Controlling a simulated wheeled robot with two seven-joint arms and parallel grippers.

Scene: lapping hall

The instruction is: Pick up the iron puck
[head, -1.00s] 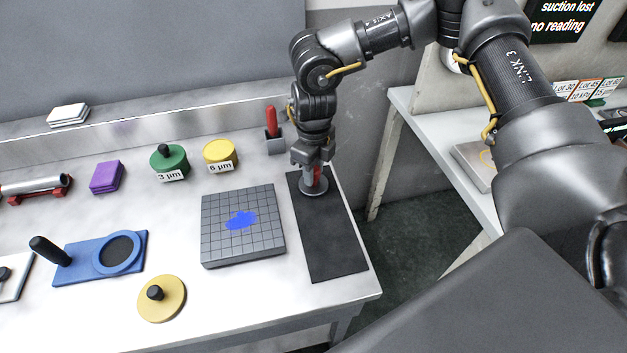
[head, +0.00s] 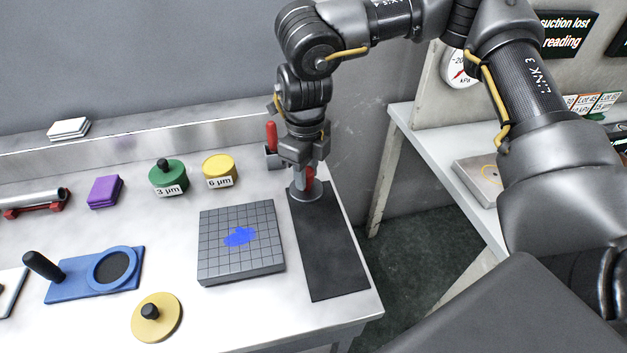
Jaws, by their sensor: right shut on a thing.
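The iron puck (head: 302,194) is a grey disc with a red handle, at the far end of the black mat (head: 332,262) on the bench's right side. My right gripper (head: 309,173) points down and is shut on the puck's red handle. The disc overlaps the mat's far edge in the picture and seems to be slightly above it, though the gap is hard to see. The gripper hides part of the handle. My left gripper is not in view.
A gridded grey block (head: 240,268) with a blue smear lies left of the mat. A red-handled tool in a holder (head: 271,140) stands close behind the gripper. Green (head: 168,175) and yellow (head: 219,170) tubs, a blue plate (head: 75,289) and a yellow disc (head: 160,325) lie further left.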

